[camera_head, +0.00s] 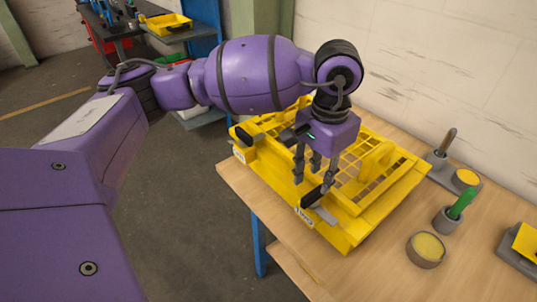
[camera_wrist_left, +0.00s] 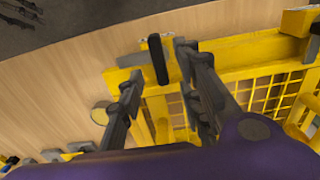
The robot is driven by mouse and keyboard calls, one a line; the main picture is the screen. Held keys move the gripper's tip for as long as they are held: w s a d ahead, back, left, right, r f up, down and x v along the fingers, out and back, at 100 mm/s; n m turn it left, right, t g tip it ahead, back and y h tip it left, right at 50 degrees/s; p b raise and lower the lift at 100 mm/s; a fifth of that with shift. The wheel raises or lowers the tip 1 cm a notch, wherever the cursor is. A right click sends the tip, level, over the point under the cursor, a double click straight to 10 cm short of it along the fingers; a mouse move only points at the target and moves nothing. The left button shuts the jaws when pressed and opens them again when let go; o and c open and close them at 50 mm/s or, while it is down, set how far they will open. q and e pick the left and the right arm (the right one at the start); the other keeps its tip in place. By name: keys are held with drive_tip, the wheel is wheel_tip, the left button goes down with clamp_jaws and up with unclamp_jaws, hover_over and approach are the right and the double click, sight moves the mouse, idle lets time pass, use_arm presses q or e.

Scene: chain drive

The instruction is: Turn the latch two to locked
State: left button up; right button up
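A yellow guard with a mesh top (camera_head: 386,205) lies on the wooden table. It has two black latch handles on its near side. One latch handle (camera_head: 312,196) is at the near corner, close to a small white label (camera_head: 304,214); the other handle (camera_head: 246,138) is at the far left corner. My left gripper (camera_head: 314,180) points down over the near-corner latch, fingers spread. In the left wrist view the black handle (camera_wrist_left: 158,58) shows between the fingertips (camera_wrist_left: 157,68), with gaps on both sides. Label text is too small to read surely. My right gripper is out of view.
A yellow arched handle (camera_head: 376,160) rises from the guard. To the right stand a round tin (camera_head: 426,249), a grey cup with a green-handled tool (camera_head: 455,210) and a grey holder (camera_head: 455,175). A wall runs behind the table.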

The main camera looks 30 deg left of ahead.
sight(315, 192)
use_arm(q)
drive_tip(key=shift+f, duration=2.4)
drive_tip(key=shift+c, duration=0.4)
clamp_jaws()
